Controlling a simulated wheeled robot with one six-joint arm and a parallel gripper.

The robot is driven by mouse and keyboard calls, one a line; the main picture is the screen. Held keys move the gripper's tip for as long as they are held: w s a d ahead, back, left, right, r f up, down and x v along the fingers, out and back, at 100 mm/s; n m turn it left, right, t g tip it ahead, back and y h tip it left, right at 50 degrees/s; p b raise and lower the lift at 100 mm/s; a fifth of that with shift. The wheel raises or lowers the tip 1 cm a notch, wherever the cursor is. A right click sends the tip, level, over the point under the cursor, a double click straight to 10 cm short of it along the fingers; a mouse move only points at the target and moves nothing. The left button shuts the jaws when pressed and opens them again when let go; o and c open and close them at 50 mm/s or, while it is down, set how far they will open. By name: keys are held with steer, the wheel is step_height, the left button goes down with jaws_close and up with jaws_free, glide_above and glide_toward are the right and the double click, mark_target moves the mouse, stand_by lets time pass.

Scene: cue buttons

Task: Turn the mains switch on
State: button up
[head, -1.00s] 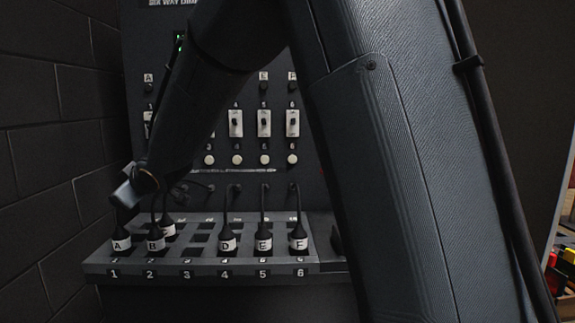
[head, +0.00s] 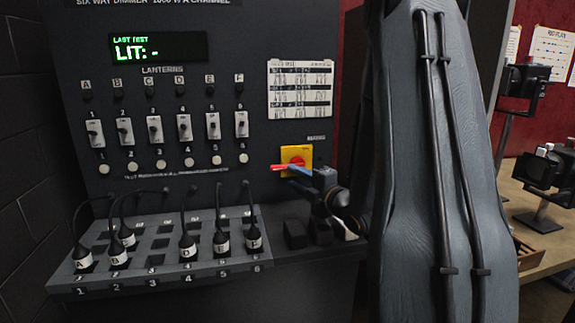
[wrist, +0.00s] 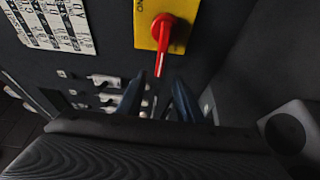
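The mains switch is a red rotary handle on a yellow plate (head: 304,152), at the lower right of the dimmer panel in the head view. In the wrist view the yellow plate (wrist: 142,38) shows a red handle (wrist: 164,42) pointing down, with lettering at the plate's left edge. My gripper (head: 292,171) is at the switch, in front of its lower part. In the wrist view my gripper (wrist: 159,80) is open, with the handle's lower tip between the two fingertips in the picture. Clear gaps show on both sides; I cannot tell how deep the handle sits.
The dimmer panel has a display (head: 158,47) reading "LIT: -", sliders, round buttons and a printed chart (head: 300,88). Below is a patch shelf (head: 150,275) with labelled plugs and cables. Dark blocks (head: 295,235) stand under the switch. A wooden bench is at the right.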

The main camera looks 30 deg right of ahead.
mark_target(280, 169)
steer(key=w, duration=0.2)
steer(key=w+p, duration=0.1)
steer(key=w, duration=0.2)
steer(key=w+p, duration=0.1)
steer(key=w, duration=0.1)
steer(key=shift+w+a, duration=0.3)
steer(key=shift+a, duration=0.1)
jaws_close()
